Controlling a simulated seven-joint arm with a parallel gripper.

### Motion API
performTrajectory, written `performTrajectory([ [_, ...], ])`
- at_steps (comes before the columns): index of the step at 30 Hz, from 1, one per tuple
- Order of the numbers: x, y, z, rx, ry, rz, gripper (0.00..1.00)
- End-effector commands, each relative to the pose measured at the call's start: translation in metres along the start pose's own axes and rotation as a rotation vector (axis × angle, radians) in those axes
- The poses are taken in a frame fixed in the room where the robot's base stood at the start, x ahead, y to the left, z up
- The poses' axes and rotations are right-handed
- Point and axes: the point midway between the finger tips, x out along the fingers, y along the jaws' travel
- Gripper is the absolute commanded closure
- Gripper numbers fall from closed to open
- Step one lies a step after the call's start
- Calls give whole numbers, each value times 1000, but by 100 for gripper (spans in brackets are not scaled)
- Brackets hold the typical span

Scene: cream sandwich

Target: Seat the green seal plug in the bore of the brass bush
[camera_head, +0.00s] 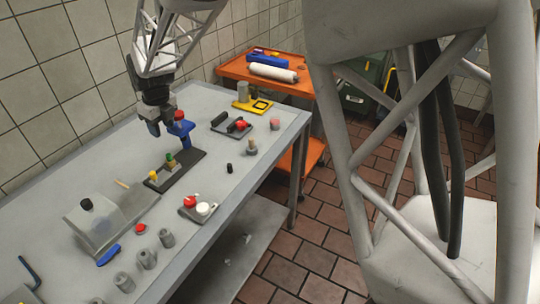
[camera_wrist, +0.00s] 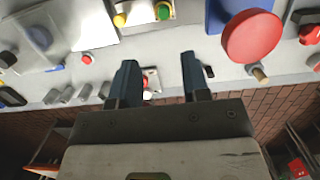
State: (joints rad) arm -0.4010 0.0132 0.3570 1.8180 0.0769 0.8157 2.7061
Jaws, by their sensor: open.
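A small green-topped piece (camera_head: 170,157), which looks like the seal plug, stands on a dark plate (camera_head: 190,163) beside a yellow-topped piece (camera_head: 153,175). In the wrist view the green top (camera_wrist: 164,11) lies at the upper edge, beyond my fingers. My gripper (camera_wrist: 158,72) is open, with nothing held between its fingers. In the head view my gripper (camera_head: 158,117) hangs above the table, close to a blue stand with a red top (camera_head: 180,128). I cannot pick out the brass bush for certain; a tan-topped piece (camera_head: 252,147) stands near the table's right edge.
The tall red-topped stand (camera_wrist: 252,35) is close on the right in the wrist view. A plate with red and white pieces (camera_head: 190,212), a black cylinder (camera_head: 229,168) and several grey cylinders (camera_head: 147,259) stand towards the front edge.

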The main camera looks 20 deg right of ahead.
Motion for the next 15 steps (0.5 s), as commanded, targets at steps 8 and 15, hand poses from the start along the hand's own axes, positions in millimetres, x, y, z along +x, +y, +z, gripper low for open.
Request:
performTrajectory([
  [8,-18,-6,-22,-109,-4,-8,57],
  [15,-58,-17,-77,-377,-10,-31,57],
])
